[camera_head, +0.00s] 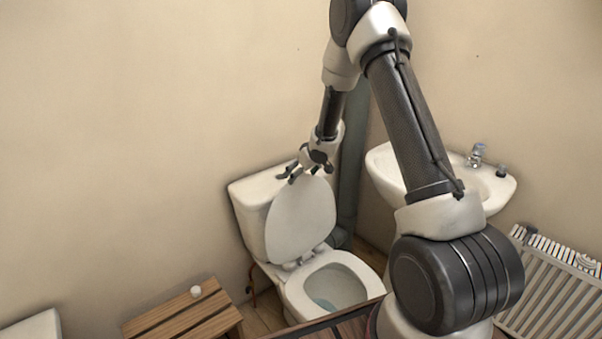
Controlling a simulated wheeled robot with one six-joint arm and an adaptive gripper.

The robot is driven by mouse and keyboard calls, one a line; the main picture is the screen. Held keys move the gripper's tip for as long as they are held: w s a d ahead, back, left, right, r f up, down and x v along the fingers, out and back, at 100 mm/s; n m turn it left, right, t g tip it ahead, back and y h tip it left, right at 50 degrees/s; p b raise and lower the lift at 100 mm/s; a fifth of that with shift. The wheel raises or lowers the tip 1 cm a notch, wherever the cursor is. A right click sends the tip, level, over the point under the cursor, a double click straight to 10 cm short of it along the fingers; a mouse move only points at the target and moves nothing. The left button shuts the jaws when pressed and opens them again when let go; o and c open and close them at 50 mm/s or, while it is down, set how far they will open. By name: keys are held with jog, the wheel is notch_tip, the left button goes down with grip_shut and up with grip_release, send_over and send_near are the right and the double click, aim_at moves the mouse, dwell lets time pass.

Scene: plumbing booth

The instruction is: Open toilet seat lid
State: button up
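The white toilet lid (301,222) stands raised, leaning back toward the cistern (252,213). The toilet bowl (333,290) below it is uncovered, and its opening shows. My gripper (290,176) is at the upper edge of the lid, over the cistern top. Its dark fingers look spread apart with nothing visible between them. I cannot tell whether a finger touches the lid.
A white washbasin (390,172) with a tap (476,155) is on the right wall, partly behind my arm. A radiator (552,290) stands at the lower right. A slatted wooden stool (182,318) with a small white round object (196,291) is at the lower left.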

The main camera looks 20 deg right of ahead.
jog(key=v, duration=1.2)
jog(key=s+d+g+h, duration=0.2)
jog(key=s+d+h, duration=0.3)
jog(key=s+d, duration=0.45)
jog(key=s+d+r+m+g+h, duration=0.1)
jog(key=s+d+r+g, duration=0.1)
jog(key=s+r, duration=0.3)
jog(key=s+d+r+m+g, duration=0.1)
jog(key=s+r+m, duration=0.1)
jog(key=s, duration=0.6)
jog(key=s+a+r+t+y, duration=0.1)
jog(key=s+a+r, duration=0.4)
jog(key=s, duration=0.3)
jog(key=s+a+r+m+t+y, duration=0.1)
jog(key=s+a+r+y, duration=0.1)
jog(key=s+a+r, duration=0.3)
jog(key=shift+s+a+r+t+y, duration=0.35)
jog(key=shift+s+r, duration=0.2)
jog(key=shift+s, duration=1.55)
